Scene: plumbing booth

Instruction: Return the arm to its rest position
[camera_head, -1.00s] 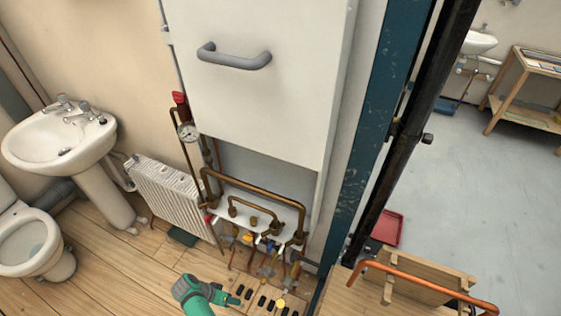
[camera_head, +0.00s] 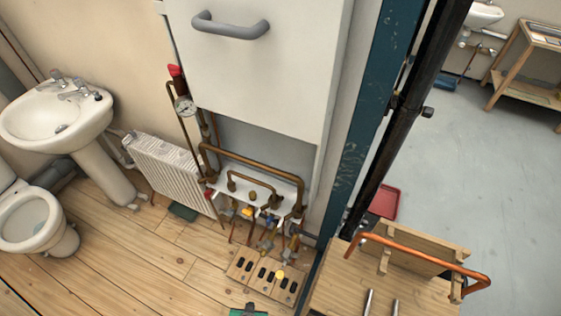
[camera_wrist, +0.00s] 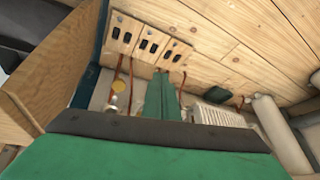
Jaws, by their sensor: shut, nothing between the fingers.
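My gripper (camera_wrist: 162,97) shows in the wrist view as two green fingers pressed together, with nothing between them. It extends from a dark bar and a broad green body that fill the lower part of that view. In the head view only a small green and dark piece of my arm (camera_head: 248,311) shows at the bottom edge, and the rest is out of frame. The fingertips overlap the pipework area in the wrist view, but I cannot tell their distance from it.
Brown pipework (camera_head: 250,165) stands below a white cabinet (camera_head: 265,70), with a wooden board of dark slots (camera_head: 265,277) below. A radiator (camera_head: 165,172), basin (camera_head: 55,120) and toilet (camera_head: 35,225) are left. A bench (camera_head: 335,285) with an orange pipe (camera_head: 425,262) is right. Floor at left is open.

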